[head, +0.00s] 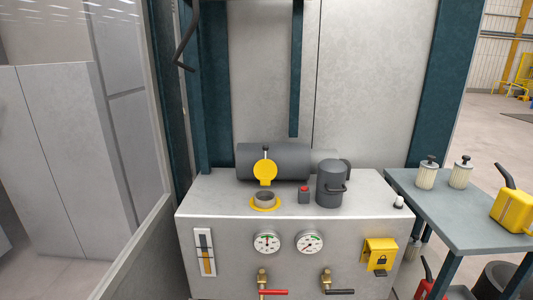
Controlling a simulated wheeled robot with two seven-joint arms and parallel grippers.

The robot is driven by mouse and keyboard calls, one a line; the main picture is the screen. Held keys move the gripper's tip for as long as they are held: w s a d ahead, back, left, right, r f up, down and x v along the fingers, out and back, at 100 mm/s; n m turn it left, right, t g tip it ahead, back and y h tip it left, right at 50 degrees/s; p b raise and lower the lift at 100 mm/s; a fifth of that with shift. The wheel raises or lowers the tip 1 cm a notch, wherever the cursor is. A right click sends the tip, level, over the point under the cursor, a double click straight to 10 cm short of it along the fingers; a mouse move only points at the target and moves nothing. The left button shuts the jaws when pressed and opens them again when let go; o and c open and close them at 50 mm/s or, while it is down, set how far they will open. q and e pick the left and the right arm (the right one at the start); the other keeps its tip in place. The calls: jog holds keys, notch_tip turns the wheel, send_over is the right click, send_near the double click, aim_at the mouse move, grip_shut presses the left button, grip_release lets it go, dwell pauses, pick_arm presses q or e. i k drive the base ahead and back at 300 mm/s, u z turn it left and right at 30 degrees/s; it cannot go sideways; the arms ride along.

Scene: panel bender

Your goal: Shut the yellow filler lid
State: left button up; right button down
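The yellow filler lid (265,171) stands upright and open behind the filler neck, in front of a dark horizontal cylinder. It has a small dark stem or knob at its top. The filler neck (264,198) is a short grey ring on a yellow flange on top of the grey cabinet, and its mouth is uncovered. Neither of my grippers shows in the head view.
A side table (433,204) at right holds two jars and a yellow can (514,211).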

aim_at(265, 170)
jog(key=u, duration=0.05)
jog(key=k, duration=0.5)
jog(key=z, duration=0.8)
jog(key=i, duration=1.05)
jog(key=u, duration=0.7)
